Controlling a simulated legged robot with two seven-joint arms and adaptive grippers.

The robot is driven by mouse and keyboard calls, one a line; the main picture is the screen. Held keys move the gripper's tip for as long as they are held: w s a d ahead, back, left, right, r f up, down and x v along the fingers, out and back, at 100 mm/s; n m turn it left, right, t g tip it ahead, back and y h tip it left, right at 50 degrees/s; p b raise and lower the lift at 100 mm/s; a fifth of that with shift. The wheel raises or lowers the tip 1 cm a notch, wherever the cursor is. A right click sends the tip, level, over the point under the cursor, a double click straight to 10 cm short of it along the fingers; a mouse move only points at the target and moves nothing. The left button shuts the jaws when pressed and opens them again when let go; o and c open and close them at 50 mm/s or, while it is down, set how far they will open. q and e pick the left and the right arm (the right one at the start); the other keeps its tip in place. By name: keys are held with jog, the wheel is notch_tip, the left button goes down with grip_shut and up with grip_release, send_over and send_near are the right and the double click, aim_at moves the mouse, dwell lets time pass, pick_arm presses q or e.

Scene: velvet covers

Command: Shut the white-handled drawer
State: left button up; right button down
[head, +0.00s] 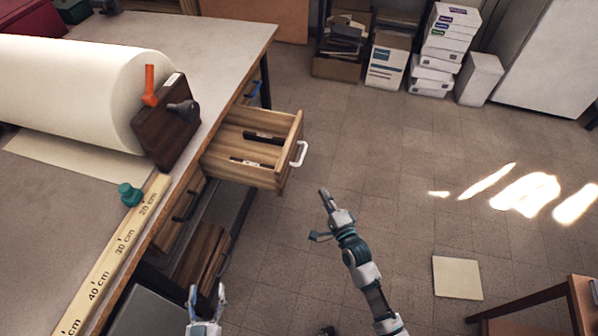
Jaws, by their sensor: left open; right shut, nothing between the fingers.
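The white-handled drawer (245,148) is a wooden box standing pulled out from the side of the workbench. Its white handle (299,154) is on its front panel, facing right. Some dark items lie inside it. My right gripper (324,194) is shut and empty, below and to the right of the white handle, apart from it. My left gripper (206,292) is open and empty at the bottom, near the lower part of the bench, apart from the drawer.
The workbench (225,40) carries a large paper roll (70,90), a ruler strip (110,260) and a teal knob (130,194). A dark-handled drawer (181,215) and a blue handle (253,90) flank the open drawer. Boxes (388,58) stand at the back. Floor right of the drawer is free.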

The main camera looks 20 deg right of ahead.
pick_arm(q)
notch_tip(320, 180, up, 6)
jog(key=t+h+b, duration=0.1)
jog(key=t+b, duration=0.1)
jog(key=t, duration=0.3)
jog(key=shift+s+d+b, duration=0.35)
jog(key=shift+s+d, duration=0.05)
pick_arm(e)
jog(key=w+a, duration=0.3)
jog(key=w, duration=0.7)
jog(key=shift+a+r, duration=0.15)
jog(key=shift+r, duration=0.15)
pick_arm(q)
jog(key=shift+d, duration=0.15)
pick_arm(e)
jog(key=shift+w+f, duration=0.1)
